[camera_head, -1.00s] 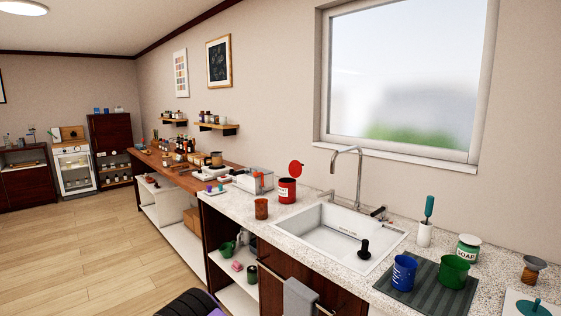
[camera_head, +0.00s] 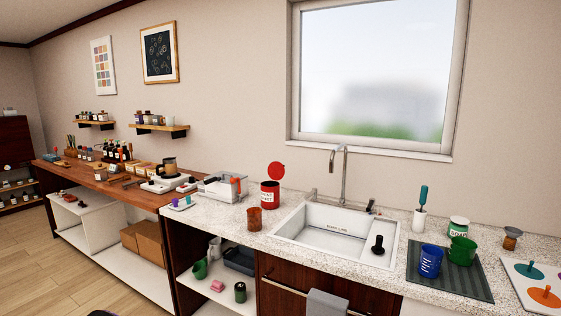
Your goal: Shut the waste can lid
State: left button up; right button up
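The waste can (camera_head: 270,195) is a small red can with a white label. It stands on the speckled counter, left of the sink and close to the wall. Its round red lid (camera_head: 276,171) is raised, standing up above the can's rim toward the back. Neither of my grippers shows in the head view.
The white sink (camera_head: 335,238) with its tall faucet (camera_head: 345,175) is right of the can. An orange-brown cup (camera_head: 254,219) stands in front of the can. A clear bin (camera_head: 226,188) is to its left. A green and a blue mug (camera_head: 430,260) stand on a dark mat.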

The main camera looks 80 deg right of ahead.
aim_at(276, 170)
jog(key=z, duration=0.55)
jog(key=i, duration=0.8)
jog(key=z, duration=0.9)
